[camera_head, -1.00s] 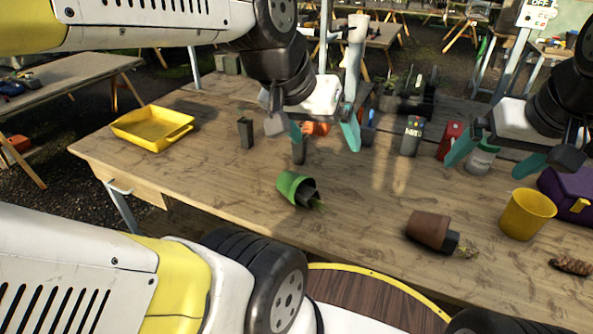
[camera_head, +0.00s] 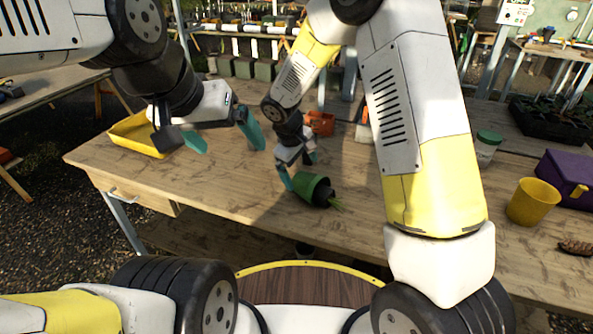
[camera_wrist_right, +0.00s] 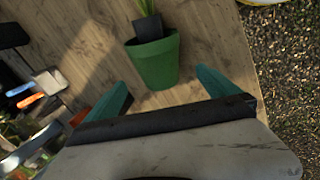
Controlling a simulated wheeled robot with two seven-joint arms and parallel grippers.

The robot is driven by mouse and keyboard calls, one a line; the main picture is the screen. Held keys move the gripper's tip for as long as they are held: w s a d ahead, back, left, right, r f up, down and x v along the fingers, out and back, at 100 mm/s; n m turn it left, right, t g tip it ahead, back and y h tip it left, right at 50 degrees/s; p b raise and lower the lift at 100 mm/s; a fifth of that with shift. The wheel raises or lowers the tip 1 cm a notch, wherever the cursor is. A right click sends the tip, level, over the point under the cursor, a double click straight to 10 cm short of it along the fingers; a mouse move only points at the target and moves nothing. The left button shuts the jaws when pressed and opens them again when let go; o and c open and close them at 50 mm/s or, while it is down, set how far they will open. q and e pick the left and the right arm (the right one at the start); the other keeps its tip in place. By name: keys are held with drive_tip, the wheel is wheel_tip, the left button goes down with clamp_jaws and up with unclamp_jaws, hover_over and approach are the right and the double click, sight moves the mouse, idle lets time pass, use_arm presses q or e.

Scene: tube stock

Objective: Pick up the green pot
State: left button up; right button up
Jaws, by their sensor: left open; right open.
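The green pot (camera_head: 308,187) lies on its side on the wooden table, with a dark plug and a green plant at its mouth pointing right. In the right wrist view, the pot (camera_wrist_right: 155,64) is just ahead of the fingertips, roughly centred between them. My right gripper (camera_head: 299,168) is open and empty at the pot's base end; its open fingers also show in the wrist view (camera_wrist_right: 160,92). Whether a finger touches the pot is unclear. My left gripper (camera_head: 223,140) is open and empty above the table, left of the pot.
A yellow tray (camera_head: 135,136) is at the table's left. An orange container (camera_head: 320,123) stands behind my right gripper. My right arm hides part of the table. To its right are a yellow pot (camera_head: 531,203), a purple box (camera_head: 562,178) and a green-lidded jar (camera_head: 486,148). The left front tabletop is clear.

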sight(306, 177)
drive_tip(key=x, duration=0.7)
drive_tip(key=shift+d+f, duration=0.2)
drive_tip(key=shift+d, duration=0.15)
drive_tip(key=c, duration=1.3)
drive_tip(key=shift+c, duration=0.5)
drive_tip(key=shift+r, duration=0.15)
